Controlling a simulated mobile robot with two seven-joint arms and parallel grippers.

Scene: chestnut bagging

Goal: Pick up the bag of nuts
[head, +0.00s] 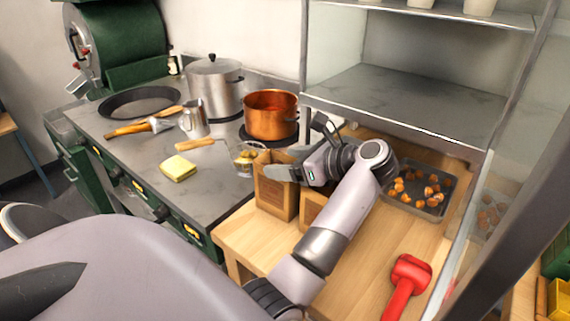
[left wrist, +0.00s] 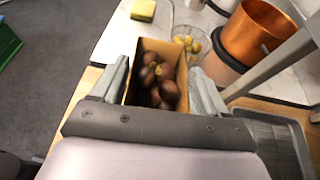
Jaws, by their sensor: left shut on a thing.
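The bag of nuts is an open-topped brown paper bag (head: 274,195), upright at the left end of the wooden table. In the left wrist view the bag (left wrist: 182,72) is full of dark brown chestnuts (left wrist: 158,80). My left gripper (head: 287,173) has a finger on each side of the bag near its top and is shut on it. The fingers also flank the bag in the left wrist view (left wrist: 160,88). I cannot tell whether the bag's bottom touches the table. My right gripper is not in view.
A second brown bag (head: 311,209) stands close beside, partly behind my arm. A dark tray of chestnuts (head: 448,186) and a red-handled tool (head: 407,283) lie on the wooden table (head: 350,275).

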